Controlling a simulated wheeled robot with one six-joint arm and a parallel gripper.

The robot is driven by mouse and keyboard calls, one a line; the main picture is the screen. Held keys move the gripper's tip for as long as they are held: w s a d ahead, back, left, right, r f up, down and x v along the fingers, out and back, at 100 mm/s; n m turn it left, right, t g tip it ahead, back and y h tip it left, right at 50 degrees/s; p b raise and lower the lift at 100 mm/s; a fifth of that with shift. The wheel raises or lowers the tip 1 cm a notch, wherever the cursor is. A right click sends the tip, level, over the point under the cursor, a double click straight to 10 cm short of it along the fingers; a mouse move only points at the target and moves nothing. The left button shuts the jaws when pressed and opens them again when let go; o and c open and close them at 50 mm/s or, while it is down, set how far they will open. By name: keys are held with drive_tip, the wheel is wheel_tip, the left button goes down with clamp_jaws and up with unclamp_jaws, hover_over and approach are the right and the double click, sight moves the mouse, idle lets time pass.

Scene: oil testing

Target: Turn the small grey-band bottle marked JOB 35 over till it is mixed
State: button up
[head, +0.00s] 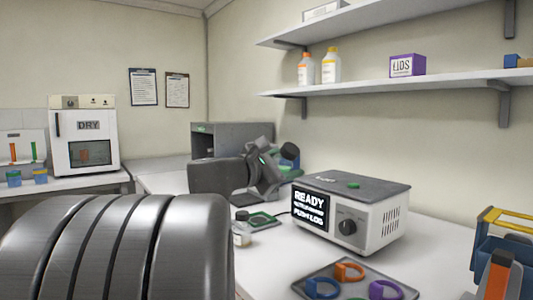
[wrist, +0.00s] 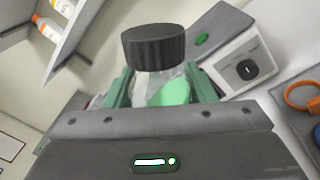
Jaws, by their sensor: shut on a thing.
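In the wrist view my gripper (wrist: 160,92) is shut on a small clear bottle (wrist: 152,82) with a ribbed black cap (wrist: 153,44). Its green fingers press on both sides of the bottle below the cap. A green patch shows across the lower part of the body. I cannot read a job number or make out a grey band. In the head view my gripper (head: 268,172) is raised above the bench behind the white instrument, and the bottle is mostly hidden there. Another small dark-capped bottle (head: 241,232) stands upright on the bench, its marking too small to read.
The white READY instrument (head: 352,215) stands right of my gripper. A tray (head: 345,277) with coloured rings lies in front of it. A green-edged pad (head: 262,220) lies beside the standing bottle. A grey open-fronted box (head: 232,140) stands behind; a blue bin (head: 500,250) is at right.

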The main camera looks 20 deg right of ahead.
drive_tip(key=shift+n, duration=0.6)
drive_tip(key=n+p, duration=0.1)
drive_tip(key=p, duration=0.1)
drive_tip(key=shift+r+p, duration=0.3)
drive_tip(key=shift+r, duration=0.05)
drive_tip(key=n+p, duration=0.3)
drive_tip(key=shift+n+p, duration=0.4)
drive_tip(key=shift+f+n+p, duration=0.15)
drive_tip(key=shift+n+p, duration=0.6)
drive_tip(key=shift+n, duration=0.05)
drive_tip(key=shift+f, duration=0.2)
